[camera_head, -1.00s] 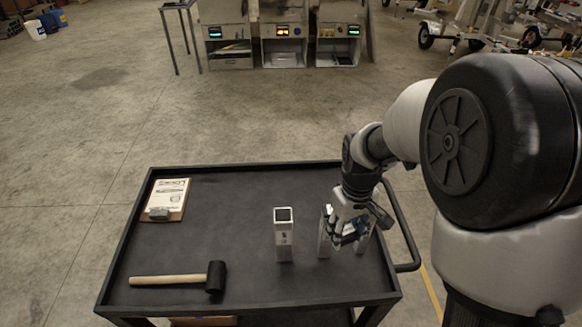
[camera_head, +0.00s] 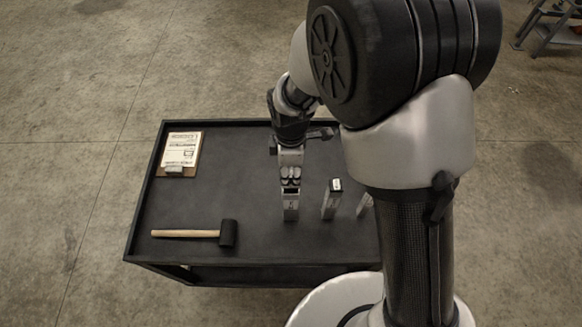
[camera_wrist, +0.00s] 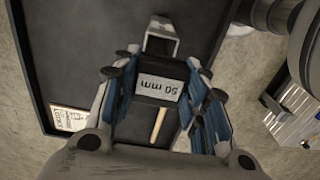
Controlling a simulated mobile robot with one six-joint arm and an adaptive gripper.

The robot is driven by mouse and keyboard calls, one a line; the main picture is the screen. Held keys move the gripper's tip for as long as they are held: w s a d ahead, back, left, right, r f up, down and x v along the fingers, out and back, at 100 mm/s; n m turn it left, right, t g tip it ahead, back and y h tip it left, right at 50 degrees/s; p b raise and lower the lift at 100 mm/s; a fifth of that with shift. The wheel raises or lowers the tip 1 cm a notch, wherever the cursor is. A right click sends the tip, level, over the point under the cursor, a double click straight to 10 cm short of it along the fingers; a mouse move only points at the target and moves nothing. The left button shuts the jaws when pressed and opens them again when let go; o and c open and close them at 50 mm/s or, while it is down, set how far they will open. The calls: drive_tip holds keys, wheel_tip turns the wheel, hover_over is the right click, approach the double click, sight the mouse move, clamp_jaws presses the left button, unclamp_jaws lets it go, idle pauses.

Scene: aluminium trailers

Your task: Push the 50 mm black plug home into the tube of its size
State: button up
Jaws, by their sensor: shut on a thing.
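My gripper (camera_head: 291,182) is shut on the black plug (camera_wrist: 160,85), whose pale label reads "50 mm" upside down in the wrist view. A silver U-shaped edge (camera_wrist: 160,40) shows just beyond the plug in the wrist view.
The tubes stand on a black cart top (camera_head: 235,175) with a raised rim. A mallet (camera_head: 195,233) lies at the front left, and a clipboard (camera_head: 180,153) at the back left. The cart's middle left is clear.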

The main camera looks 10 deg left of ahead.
drive_tip(key=shift+w+d, duration=0.1)
drive_tip(key=shift+d, duration=0.05)
wheel_tip(320, 180, down, 7)
drive_tip(key=b, duration=0.5)
idle(0.5)
drive_tip(key=shift+r, duration=0.1)
drive_tip(key=o, duration=1.1)
drive_tip(key=shift+o, duration=0.2)
drive_tip(key=shift+r, duration=0.1)
wheel_tip(320, 180, up, 12)
drive_tip(key=shift+f, duration=0.1)
